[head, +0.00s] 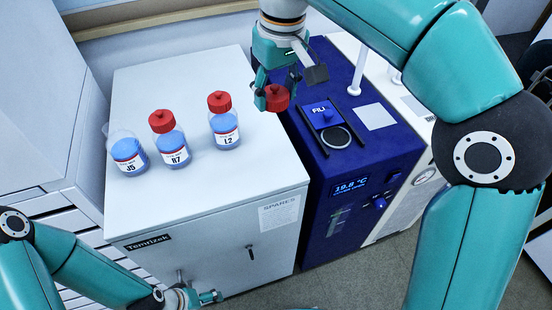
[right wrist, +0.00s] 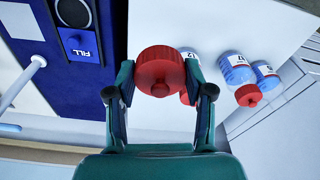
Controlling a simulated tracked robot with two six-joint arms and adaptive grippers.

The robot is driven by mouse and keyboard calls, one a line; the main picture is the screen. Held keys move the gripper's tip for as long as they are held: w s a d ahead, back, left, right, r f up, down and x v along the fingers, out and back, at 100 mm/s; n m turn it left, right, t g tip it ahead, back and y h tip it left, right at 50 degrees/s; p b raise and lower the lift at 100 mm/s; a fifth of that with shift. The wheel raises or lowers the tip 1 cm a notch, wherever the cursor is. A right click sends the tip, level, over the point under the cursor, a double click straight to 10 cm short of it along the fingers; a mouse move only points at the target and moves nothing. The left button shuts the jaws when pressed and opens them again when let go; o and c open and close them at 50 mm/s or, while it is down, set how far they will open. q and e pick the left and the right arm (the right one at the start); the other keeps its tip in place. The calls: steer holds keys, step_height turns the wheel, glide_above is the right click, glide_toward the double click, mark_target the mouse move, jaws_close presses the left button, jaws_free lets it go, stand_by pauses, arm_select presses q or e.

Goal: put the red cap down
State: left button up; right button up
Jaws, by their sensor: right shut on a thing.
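My right gripper (head: 272,92) is shut on the red cap (head: 276,97), with a finger on each side of it in the right wrist view (right wrist: 160,72). The cap appears near the seam between the white cabinet top (head: 190,82) and the blue unit; I cannot tell its height. Bottle J5 (head: 129,158) stands open, without a cap, at the left. Bottle R7 (head: 172,154) and bottle L2 (head: 226,137) stand upright with red caps on. My left gripper (head: 207,297) shows only in part at the bottom edge; its fingers are unclear.
The cabinet top is bare behind the bottles and in front of L2.

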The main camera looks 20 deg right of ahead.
steer(key=b, duration=0.3)
glide_above(277, 166)
step_height(277, 166, down, 14)
steer(key=shift+r, duration=0.15)
steer(key=shift+f+b, duration=0.3)
steer(key=shift+f, duration=2.2)
steer(key=shift+s+f, duration=0.1)
steer(key=o, duration=0.8)
steer(key=shift+o, duration=0.4)
steer(key=shift+r, duration=0.7)
step_height(277, 166, up, 11)
steer(key=s+p, duration=0.1)
steer(key=p, duration=0.1)
steer(key=shift+s+d, duration=0.2)
steer(key=shift+d, duration=0.05)
steer(key=shift+f, duration=0.15)
